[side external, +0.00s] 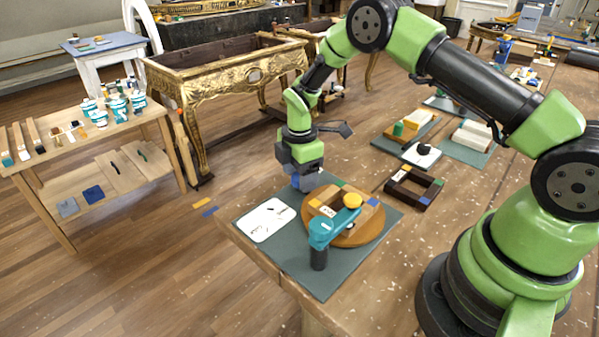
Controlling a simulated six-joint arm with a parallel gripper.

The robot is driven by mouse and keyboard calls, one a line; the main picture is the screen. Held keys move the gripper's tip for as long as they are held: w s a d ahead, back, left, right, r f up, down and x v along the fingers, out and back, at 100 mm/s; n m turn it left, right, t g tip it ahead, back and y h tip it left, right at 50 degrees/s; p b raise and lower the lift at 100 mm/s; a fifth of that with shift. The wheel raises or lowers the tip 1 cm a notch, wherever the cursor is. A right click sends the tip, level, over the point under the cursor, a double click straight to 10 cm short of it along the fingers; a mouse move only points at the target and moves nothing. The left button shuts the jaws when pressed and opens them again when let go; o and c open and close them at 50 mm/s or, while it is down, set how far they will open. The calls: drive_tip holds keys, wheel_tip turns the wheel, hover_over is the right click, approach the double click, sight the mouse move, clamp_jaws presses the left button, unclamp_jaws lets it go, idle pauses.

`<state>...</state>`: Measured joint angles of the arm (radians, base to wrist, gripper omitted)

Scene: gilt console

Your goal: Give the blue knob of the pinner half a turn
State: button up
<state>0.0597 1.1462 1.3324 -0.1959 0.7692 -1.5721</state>
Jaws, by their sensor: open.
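The pinner (335,224) is a teal clamp on a short dark post, standing at the front of a round wooden board (368,228). Its arm reaches over a small wooden frame (324,202) with coloured corners. The knob at the arm's tip looks yellow on top (352,201); I cannot make out a separate blue knob for certain. My gripper (304,183) is open and points down behind and left of the pinner, apart from it, near the board's far left edge. Blue shows at its lower end; whether that is its fingers is unclear.
A white card (266,220) lies on the dark green mat (323,283), left of the board. A dark frame (413,187) lies to the right. Several blocks on mats stand farther back. A side table (120,128) with paint pots stands at left.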

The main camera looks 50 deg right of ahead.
drive_tip(key=shift+c, duration=0.3)
drive_tip(key=c, duration=0.9)
